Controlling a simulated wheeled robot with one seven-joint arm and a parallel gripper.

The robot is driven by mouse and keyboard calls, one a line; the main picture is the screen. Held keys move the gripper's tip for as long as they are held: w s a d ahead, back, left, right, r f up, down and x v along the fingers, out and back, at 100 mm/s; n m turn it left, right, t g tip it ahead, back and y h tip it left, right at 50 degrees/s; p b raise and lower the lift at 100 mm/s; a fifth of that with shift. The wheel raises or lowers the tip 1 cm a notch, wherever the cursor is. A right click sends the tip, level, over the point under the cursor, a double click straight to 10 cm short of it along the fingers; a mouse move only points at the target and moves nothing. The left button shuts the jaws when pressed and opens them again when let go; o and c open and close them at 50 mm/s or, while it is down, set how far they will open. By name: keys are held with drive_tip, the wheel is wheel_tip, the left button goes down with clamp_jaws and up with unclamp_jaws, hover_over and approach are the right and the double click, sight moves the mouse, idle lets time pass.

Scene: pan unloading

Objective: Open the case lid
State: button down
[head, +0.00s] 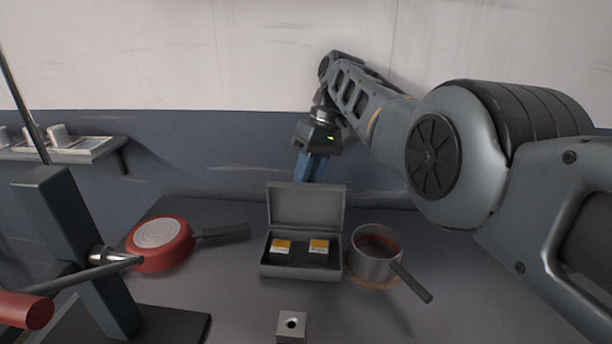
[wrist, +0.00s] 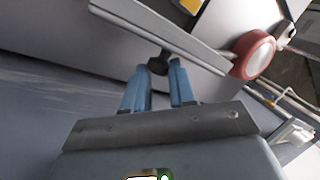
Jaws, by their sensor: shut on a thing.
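The grey case (head: 298,271) stands open on the table, with two yellow-and-white labelled items inside. Its lid (head: 306,206) stands roughly upright at the back of the case. In the wrist view, the lid (wrist: 170,32) shows edge-on as a long pale strip. My gripper (head: 309,175) is behind the lid's top edge, its blue fingers pointing down and its tips partly hidden. In the wrist view, my gripper (wrist: 160,78) is closed around a dark knob (wrist: 158,65) at the lid's edge.
A red pan (head: 160,245) lies upside down to the left of the case. A steel saucepan (head: 371,265) stands close on its right, handle toward the front. A small metal block (head: 291,326) sits in front. A dark stand (head: 78,255) rises at the left; a wall shelf (head: 70,150) is behind.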

drive_tip(key=shift+s+d+f, duration=0.1)
drive_tip(key=shift+d+f, duration=0.45)
drive_tip(key=c, duration=0.9)
unclamp_jaws()
drive_tip(key=shift+r, duration=0.1)
drive_tip(key=shift+a+r, duration=0.15)
drive_tip(key=shift+a, duration=0.05)
drive_tip(key=shift+r, duration=0.1)
